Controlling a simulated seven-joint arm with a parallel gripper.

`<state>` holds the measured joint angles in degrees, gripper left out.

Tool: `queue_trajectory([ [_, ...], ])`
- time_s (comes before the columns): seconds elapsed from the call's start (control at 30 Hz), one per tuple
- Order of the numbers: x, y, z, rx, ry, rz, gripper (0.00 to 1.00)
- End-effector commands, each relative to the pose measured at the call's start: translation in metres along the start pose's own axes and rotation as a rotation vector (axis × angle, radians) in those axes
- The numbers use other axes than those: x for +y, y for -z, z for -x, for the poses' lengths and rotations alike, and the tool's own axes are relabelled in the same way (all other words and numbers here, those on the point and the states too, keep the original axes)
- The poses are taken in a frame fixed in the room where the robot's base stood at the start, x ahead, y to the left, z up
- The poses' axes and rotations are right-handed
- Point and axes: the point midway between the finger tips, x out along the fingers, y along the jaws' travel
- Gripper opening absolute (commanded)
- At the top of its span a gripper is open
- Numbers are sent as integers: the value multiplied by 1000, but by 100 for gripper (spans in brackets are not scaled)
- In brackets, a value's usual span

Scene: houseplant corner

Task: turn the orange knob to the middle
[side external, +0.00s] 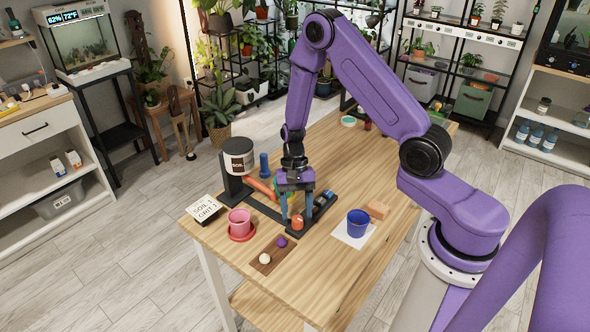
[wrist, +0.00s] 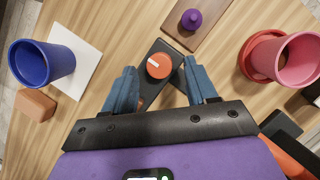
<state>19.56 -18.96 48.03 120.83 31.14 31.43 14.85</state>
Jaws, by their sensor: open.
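The orange knob (side external: 297,222) sits on the near end of a dark control base (side external: 312,217) on the wooden table. In the wrist view the round orange knob (wrist: 160,65) has a pale pointer line that points left. My gripper (side external: 297,215) is right over the base, pointing down. In the wrist view its two blue fingers (wrist: 162,88) are spread wide, with the knob between and just beyond their tips. The fingers appear apart from the knob. Part of the base is hidden under the gripper.
A blue pot (side external: 357,223) stands on a white sheet (side external: 345,236), beside a brown block (side external: 378,210). A pink pot (side external: 239,220) stands in a red saucer (side external: 243,236). A brown board (side external: 272,254) holds a purple piece and a pale piece. A card (side external: 205,209) lies left.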

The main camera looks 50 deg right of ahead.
Motion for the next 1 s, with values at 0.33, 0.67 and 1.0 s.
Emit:
queue_trajectory([
  [0.33,0,1,70,8,4,0,57],
  [0.67,0,1,133,6,3,-1,57],
  [1.0,1,0,156,2,0,-2,57],
])
